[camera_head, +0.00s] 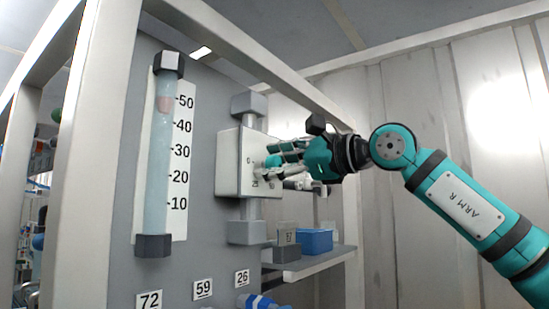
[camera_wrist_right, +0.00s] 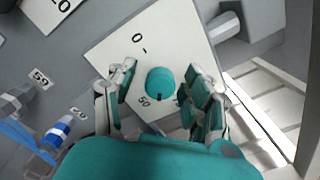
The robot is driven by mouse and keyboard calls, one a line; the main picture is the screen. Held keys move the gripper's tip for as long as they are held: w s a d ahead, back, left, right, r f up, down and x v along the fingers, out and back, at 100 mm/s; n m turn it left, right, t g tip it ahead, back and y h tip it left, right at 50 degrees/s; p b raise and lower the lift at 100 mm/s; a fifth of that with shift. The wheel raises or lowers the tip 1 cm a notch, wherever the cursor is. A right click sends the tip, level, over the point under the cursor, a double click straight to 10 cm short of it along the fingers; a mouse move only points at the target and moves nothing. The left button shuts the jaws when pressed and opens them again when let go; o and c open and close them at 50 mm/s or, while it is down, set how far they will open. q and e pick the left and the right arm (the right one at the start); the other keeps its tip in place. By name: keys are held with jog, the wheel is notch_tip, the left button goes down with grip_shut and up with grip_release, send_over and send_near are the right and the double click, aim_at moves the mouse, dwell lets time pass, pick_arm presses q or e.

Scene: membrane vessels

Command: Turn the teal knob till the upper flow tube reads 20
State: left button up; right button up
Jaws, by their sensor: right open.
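The upper flow tube (camera_head: 158,160) stands upright at the left of the head view, with a scale from 10 to 50 beside it. Its pinkish float (camera_head: 165,103) sits near the 50 mark. The teal knob (camera_wrist_right: 160,82) is on the face of a white box (camera_head: 232,165), and a dark pointer line on it points down in the wrist view, close to the printed 50. My right gripper (camera_wrist_right: 163,86) is open, its fingers on either side of the knob with gaps showing. In the head view the gripper (camera_head: 279,161) partly hides the knob. My left gripper is not in view.
Number plates 72 (camera_head: 149,300), 59 (camera_head: 203,289) and 26 (camera_head: 242,278) are on the panel below. A blue box (camera_head: 314,241) stands on a shelf (camera_head: 318,262) under my right gripper. A frame post (camera_head: 100,150) stands left of the tube.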

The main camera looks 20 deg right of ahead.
jog(key=shift+s, duration=0.1)
jog(key=shift+d, duration=0.1)
jog(key=shift+c, duration=0.6)
grip_shut()
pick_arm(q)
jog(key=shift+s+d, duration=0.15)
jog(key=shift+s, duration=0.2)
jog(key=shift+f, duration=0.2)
